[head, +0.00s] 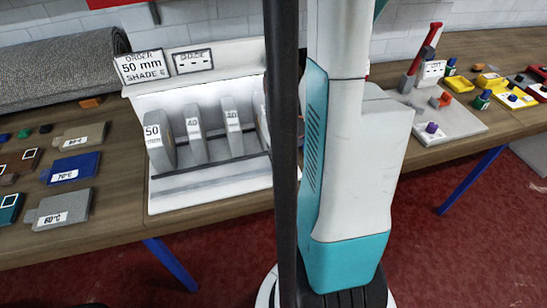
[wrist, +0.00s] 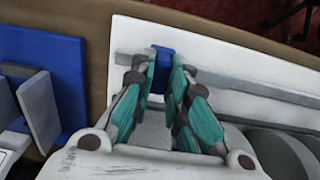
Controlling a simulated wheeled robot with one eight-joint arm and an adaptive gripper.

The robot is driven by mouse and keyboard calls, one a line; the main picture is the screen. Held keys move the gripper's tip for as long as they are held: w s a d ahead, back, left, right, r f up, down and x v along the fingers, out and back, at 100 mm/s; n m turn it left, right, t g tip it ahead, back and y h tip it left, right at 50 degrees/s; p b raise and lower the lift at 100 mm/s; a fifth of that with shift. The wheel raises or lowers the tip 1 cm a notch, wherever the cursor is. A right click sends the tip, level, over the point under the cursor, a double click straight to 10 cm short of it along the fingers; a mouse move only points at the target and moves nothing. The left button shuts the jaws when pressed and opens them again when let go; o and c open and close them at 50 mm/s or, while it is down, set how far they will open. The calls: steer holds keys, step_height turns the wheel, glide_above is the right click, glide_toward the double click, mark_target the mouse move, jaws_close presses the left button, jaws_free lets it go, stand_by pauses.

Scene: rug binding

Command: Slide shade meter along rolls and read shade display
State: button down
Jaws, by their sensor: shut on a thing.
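The white rack (head: 215,200) holds several grey rolls (head: 196,135), upright behind a dark rail, with labels reading 50 and 40. The shade display (head: 193,61) stands above them on the left and shows dashes. In the wrist view my gripper (wrist: 163,72) is shut on a small blue piece (wrist: 161,66), which looks like the shade meter. The piece is at the grey rail near one end of the white rack (wrist: 124,65). Grey rolls (wrist: 280,155) show at the lower right there. My arm hides the gripper and the rack's right end in the head view.
An order sign (head: 144,66) reads 50 mm, SHADE 6. Labelled blocks, among them a blue one (head: 75,168), lie left of the rack. A blue panel with grey pieces (wrist: 62,85) is beside the rack. A grey stand with a red-handled lever (head: 420,55) is at right.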

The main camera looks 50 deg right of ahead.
mark_target(279, 158)
steer(key=c, duration=1.6)
jaws_free()
steer(key=shift+o, duration=0.2)
steer(key=shift+r, duration=3.75)
